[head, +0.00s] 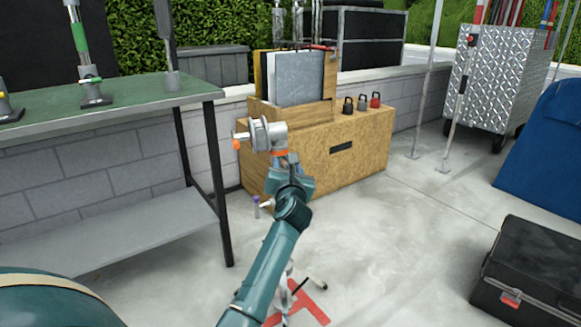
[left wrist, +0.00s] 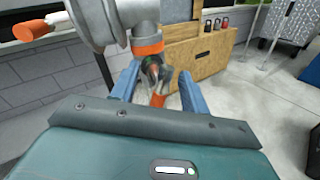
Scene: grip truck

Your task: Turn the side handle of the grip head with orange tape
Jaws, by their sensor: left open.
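The grey grip head (head: 262,134) stands upright on a stand, with a band of orange tape (head: 279,152) below it. A side handle with an orange tip (head: 236,145) sticks out to its left; in the left wrist view this orange tip (left wrist: 35,30) is at upper left. The tape band (left wrist: 147,48) shows near the top there. My left gripper (left wrist: 158,72) is open, its two blue fingers pointing at the stand just below the tape. A small handle with an orange end (left wrist: 157,100) lies between the fingers; contact cannot be told. My right gripper is not in view.
A wooden crate (head: 365,160) with boards and small padlock-like items stands behind the grip head. A green-topped table (head: 130,98) is at left. A black case (head: 530,268) lies at right. Red tape (head: 300,305) marks the floor, and open concrete lies at centre right.

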